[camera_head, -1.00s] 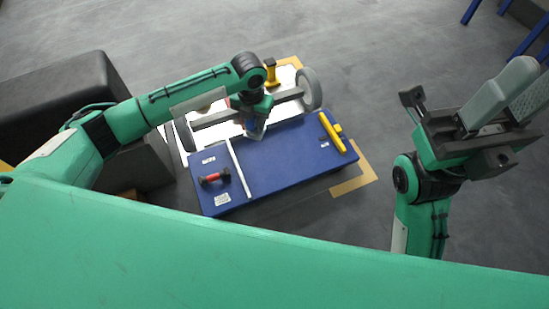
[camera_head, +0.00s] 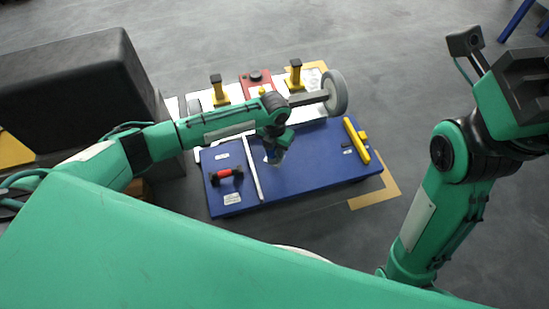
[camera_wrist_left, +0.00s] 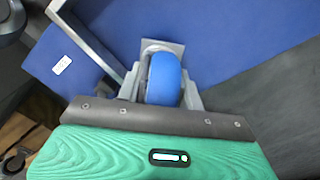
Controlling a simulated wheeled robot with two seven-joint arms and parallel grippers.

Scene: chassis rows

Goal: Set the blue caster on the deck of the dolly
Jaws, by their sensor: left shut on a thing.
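My left gripper (camera_head: 272,156) is over the middle of a blue flat-topped board (camera_head: 310,165), which I take to be the dolly's deck. In the left wrist view the gripper is shut on the blue caster (camera_wrist_left: 163,78), a blue wheel in a grey bracket with a pale square plate at its far end. In the head view the caster is small and mostly hidden by the gripper. I cannot tell whether it touches the blue top. My right gripper (camera_head: 525,85) is at the upper right, cut by the frame edge, away from the board; its jaws are unclear.
On the blue top are a pale divider strip (camera_head: 252,168), a red and black handle piece (camera_head: 225,173) and a yellow bar (camera_head: 357,140). Behind stand a grey wheel (camera_head: 335,92), yellow posts (camera_head: 295,75) and a red box (camera_head: 257,83). A dark block (camera_head: 75,90) is at left.

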